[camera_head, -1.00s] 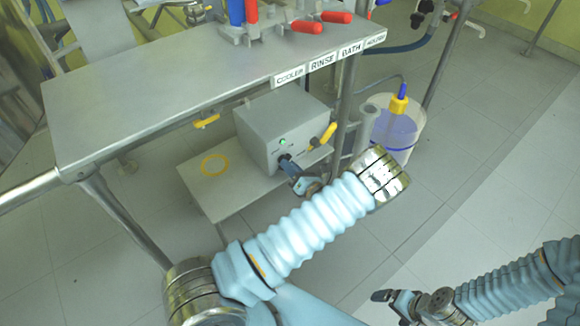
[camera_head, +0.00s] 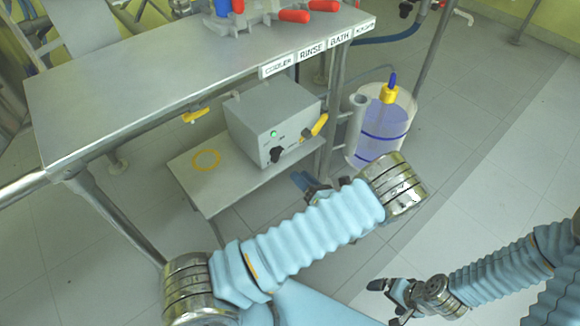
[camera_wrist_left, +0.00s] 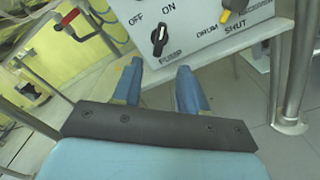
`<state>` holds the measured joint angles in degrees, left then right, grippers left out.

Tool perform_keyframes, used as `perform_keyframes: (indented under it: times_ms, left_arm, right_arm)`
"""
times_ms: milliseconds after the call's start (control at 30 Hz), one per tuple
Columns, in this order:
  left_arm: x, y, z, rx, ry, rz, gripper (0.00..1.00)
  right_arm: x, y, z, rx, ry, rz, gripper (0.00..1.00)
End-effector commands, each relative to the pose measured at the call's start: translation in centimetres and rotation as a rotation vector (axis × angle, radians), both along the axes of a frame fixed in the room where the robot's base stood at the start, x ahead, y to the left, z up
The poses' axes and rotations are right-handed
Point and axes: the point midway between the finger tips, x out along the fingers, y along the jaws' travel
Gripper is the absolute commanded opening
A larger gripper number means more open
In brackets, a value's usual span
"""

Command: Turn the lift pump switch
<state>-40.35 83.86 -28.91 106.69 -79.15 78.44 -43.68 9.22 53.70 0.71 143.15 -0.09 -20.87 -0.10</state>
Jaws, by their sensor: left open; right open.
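The pump switch is a black knob (camera_head: 275,154) on the front of a grey box (camera_head: 262,115), below a lit green lamp (camera_head: 274,133). In the left wrist view the knob (camera_wrist_left: 159,39) sits above the PUMP label, with OFF and ON printed above it. It leans with its top toward the ON side. My left gripper (camera_head: 303,182) is open and empty, apart from the box, below and right of the knob. In the left wrist view its blue fingers (camera_wrist_left: 160,72) point at the knob with a gap between. My right gripper (camera_head: 382,296) is open at lower right.
A yellow handle (camera_head: 319,125) sticks out at the box's right, by the DRUM and SHUT labels. The box stands on a low shelf (camera_head: 195,187) under a metal bench (camera_head: 150,95). A drum of bluish liquid (camera_head: 385,125) stands right of the bench leg. Open floor lies in front.

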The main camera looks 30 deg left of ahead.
Motion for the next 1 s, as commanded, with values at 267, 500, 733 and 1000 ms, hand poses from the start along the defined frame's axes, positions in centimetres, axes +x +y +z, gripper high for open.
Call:
perform_keyframes:
  times_ms: [267, 500, 733, 1000]
  left_arm:
    - [-1.4, -3.4, 0.0, -0.001, 0.0, -0.001, 0.43]
    - [-1.5, -3.6, 0.0, 0.0, 0.0, 0.0, 0.43]
    - [-1.5, -3.6, 0.0, 0.0, 0.0, 0.0, 0.43]
    - [-1.5, -3.6, 0.0, -0.001, 0.0, -0.001, 0.43]
  right_arm:
    - [0.0, -0.1, -0.2, -0.001, 0.0, -0.001, 1.0]
    - [0.0, -0.1, -0.2, -0.001, 0.0, -0.001, 1.0]
    - [0.0, -0.1, -0.2, -0.001, 0.0, -0.001, 1.0]
    - [0.0, -0.1, -0.2, -0.001, 0.0, -0.001, 1.0]
